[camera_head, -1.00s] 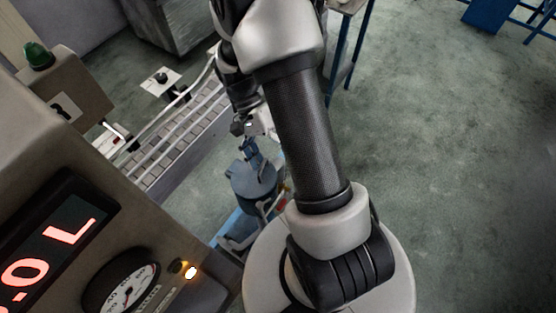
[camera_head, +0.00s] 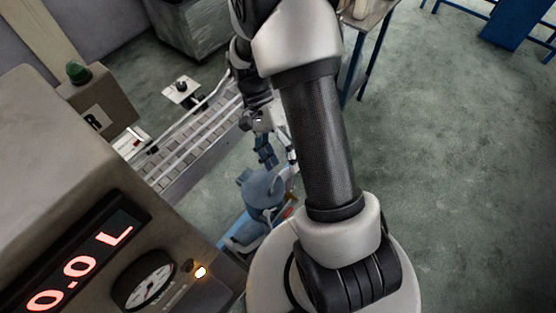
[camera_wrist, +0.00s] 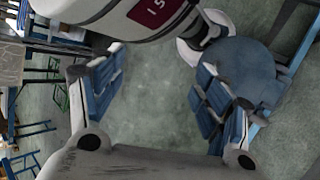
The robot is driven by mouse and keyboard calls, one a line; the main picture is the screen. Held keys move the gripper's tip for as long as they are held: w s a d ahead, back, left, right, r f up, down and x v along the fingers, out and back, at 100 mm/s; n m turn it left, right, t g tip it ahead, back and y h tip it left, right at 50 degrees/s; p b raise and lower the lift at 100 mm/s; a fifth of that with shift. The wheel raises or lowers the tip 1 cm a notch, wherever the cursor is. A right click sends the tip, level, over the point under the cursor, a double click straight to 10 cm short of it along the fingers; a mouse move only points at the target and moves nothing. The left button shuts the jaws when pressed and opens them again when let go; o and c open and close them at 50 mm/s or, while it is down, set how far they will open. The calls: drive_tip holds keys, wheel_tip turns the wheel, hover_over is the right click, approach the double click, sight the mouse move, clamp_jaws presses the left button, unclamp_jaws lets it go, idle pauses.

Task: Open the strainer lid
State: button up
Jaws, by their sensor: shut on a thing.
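The blue strainer (camera_head: 265,192) stands low in front of my arm in the head view. A small blue part (camera_head: 243,177) sticks out at its upper left; I cannot tell whether this is the lid. In the wrist view its round dull-blue top (camera_wrist: 243,65) is at the upper right, partly behind one finger. My gripper (camera_head: 266,154) is just above the strainer. In the wrist view the blue-padded fingers of my gripper (camera_wrist: 160,75) show apart, with floor between them. Any contact at the fingertips is hidden or too small to make out.
A grey machine with a red display (camera_head: 80,268) and a round gauge (camera_head: 143,280) fills the lower left. A table (camera_head: 372,20) stands at the top. The floor on the right is clear.

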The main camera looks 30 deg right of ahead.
drive_tip(key=shift+w+r, duration=0.2)
drive_tip(key=shift+r, duration=0.1)
drive_tip(key=c, duration=0.6)
drive_tip(key=shift+o, duration=0.2)
drive_tip(key=w+a+r+p, duration=0.2)
drive_tip(key=w+r+p, duration=0.1)
drive_tip(key=r+p, duration=0.7)
drive_tip(key=shift+w+r, duration=0.2)
drive_tip(key=shift+r, duration=0.95)
